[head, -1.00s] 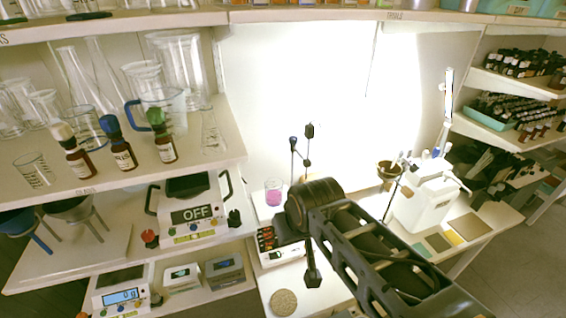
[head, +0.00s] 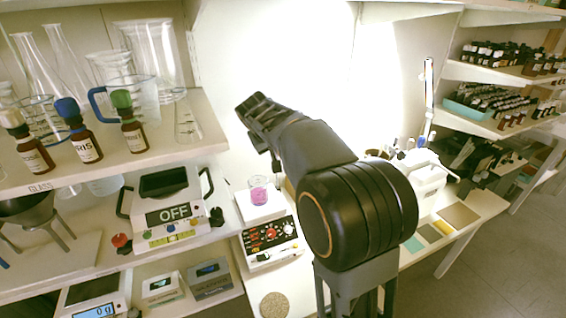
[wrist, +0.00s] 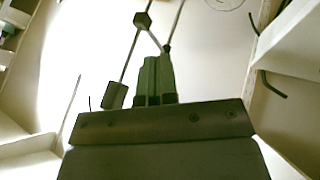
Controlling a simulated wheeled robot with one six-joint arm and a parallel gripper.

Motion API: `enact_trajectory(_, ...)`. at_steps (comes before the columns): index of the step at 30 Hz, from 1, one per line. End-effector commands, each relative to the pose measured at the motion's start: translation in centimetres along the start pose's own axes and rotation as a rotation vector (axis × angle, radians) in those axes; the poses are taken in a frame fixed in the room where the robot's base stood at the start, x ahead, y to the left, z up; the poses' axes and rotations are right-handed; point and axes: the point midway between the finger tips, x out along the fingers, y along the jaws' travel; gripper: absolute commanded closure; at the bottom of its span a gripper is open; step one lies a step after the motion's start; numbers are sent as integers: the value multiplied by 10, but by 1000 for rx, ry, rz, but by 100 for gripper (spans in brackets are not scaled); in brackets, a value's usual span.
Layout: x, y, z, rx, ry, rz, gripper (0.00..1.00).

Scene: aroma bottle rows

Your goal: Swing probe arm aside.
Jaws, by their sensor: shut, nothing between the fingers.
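The probe arm shows in the wrist view as thin grey rods (wrist: 131,52) with a dark cube-shaped clamp (wrist: 142,19) at the top and a dark cylinder (wrist: 115,95) at the lower end of one rod. My gripper (wrist: 154,62) is shut and empty, its fingers just right of the cylinder and below a second rod junction. Whether the fingers touch a rod I cannot tell. In the head view my arm hides the probe stand. A beaker of pink liquid (head: 258,186) sits on the hotplate stirrer (head: 270,242), left of my arm.
A white container (head: 425,180) stands on the bench right of my arm, near several flat coloured tiles (head: 430,233). A round cork mat (head: 274,305) lies in front of the hotplate.

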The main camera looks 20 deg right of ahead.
Motion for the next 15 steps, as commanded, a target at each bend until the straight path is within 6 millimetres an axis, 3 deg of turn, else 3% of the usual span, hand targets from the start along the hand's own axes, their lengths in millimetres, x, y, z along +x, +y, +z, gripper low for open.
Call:
enact_trajectory(6, 28, 2, -16, -2, 4, 36, 100)
enact_trajectory(15, 74, 5, -16, -3, 2, 37, 100)
